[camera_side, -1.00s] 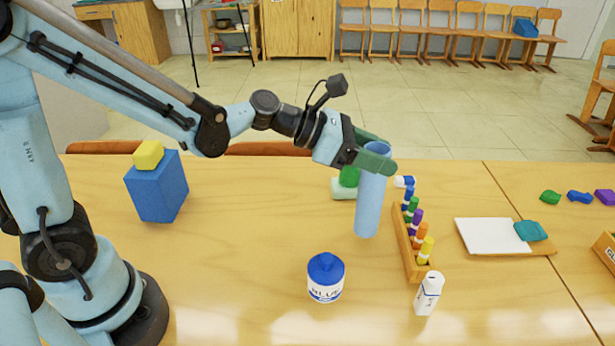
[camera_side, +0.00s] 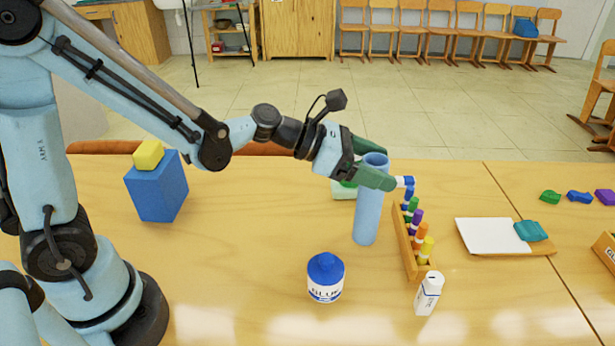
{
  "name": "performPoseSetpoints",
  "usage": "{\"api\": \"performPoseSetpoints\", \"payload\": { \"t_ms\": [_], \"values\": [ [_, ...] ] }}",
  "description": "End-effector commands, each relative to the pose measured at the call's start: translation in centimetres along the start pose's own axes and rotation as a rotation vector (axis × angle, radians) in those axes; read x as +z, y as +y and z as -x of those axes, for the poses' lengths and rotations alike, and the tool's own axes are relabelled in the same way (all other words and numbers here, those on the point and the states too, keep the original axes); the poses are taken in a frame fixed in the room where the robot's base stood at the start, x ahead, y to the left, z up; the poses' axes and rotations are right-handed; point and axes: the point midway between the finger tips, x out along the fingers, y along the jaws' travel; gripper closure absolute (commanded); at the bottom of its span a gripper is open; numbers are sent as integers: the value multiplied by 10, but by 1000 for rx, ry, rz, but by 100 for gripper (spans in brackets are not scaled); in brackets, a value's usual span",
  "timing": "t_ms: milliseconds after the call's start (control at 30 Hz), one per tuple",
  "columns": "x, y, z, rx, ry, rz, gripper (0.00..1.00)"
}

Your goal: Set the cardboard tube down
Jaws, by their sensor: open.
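The cardboard tube (camera_side: 368,215) is light blue, hollow and upright on the wooden table, left of the marker rack. It leans very slightly, if at all. My gripper (camera_side: 377,164) is at the tube's upper end, with its green fingers open on either side of it. The near finger crosses in front of the tube just below its rim. I cannot tell whether a finger still touches the tube.
The marker rack (camera_side: 408,248) with several coloured markers stands close on the right. A blue-capped glue bottle (camera_side: 325,278) and a white bottle (camera_side: 428,293) stand in front. A pale green object (camera_side: 343,191) is behind the tube. A blue box (camera_side: 157,190) with a yellow block (camera_side: 148,155) stands left.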

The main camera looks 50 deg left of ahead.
Motion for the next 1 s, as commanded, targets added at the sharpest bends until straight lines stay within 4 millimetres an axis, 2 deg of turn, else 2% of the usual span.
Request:
{"api": "performPoseSetpoints", "payload": {
  "t_ms": [167,267,1000],
  "values": [
    [2,0,1,0,0,0,23],
    [3,0,8,1,0,1,23],
    [2,1,108,2,1,1,23]
  ]
}}
